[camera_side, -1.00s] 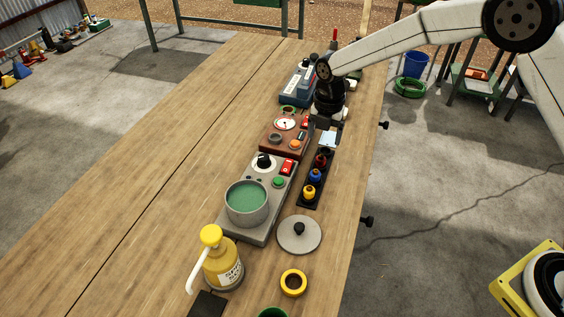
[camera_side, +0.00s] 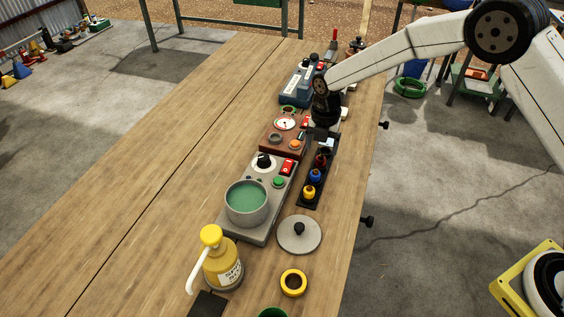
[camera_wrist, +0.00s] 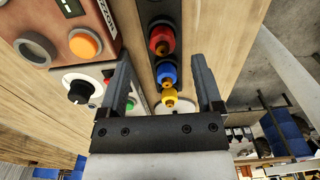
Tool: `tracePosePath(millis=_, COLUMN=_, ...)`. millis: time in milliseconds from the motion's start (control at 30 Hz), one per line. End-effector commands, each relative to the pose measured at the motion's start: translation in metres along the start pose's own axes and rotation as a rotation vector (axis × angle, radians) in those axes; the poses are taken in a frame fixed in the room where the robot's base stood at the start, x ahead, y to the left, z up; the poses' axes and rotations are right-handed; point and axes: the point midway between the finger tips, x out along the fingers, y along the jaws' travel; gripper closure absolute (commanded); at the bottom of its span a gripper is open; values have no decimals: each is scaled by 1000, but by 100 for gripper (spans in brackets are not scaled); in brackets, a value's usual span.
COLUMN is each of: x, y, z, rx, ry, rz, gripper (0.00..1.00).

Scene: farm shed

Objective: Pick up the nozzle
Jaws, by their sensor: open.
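Several coloured nozzles stand in a row on a black rack (camera_side: 304,202): a red one (camera_side: 321,161), a blue one (camera_side: 315,175) and a yellow one (camera_side: 309,191). In the wrist view the red (camera_wrist: 161,39), blue (camera_wrist: 167,73) and yellow (camera_wrist: 170,97) ones line up on the rack. My gripper (camera_side: 321,139) is above the far end of the rack, open and empty. In the wrist view its two fingers (camera_wrist: 162,65) stand apart on either side of the row, which shows between them. I cannot tell its height above the nozzles.
A brown box with a gauge and orange button (camera_side: 295,145) stands close left of the rack. A grey unit holds a green-filled pot (camera_side: 246,204). A round lid (camera_side: 299,235), yellow ring (camera_side: 293,283) and yellow pump bottle (camera_side: 222,268) are nearer. The table's left side is clear.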

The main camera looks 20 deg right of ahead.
Motion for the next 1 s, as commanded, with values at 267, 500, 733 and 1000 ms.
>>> tracePosePath(millis=267, x=32, y=-3, z=-1, rx=0, ry=1, rz=-2, gripper=16)
tracePosePath(millis=500, x=45, y=-2, z=-1, rx=0, ry=-1, rz=0, gripper=16)
tracePosePath(millis=733, x=45, y=-2, z=-1, rx=0, ry=-1, rz=1, gripper=16)
tracePosePath(millis=1000, x=45, y=-2, z=-1, rx=0, ry=-1, rz=0, gripper=26)
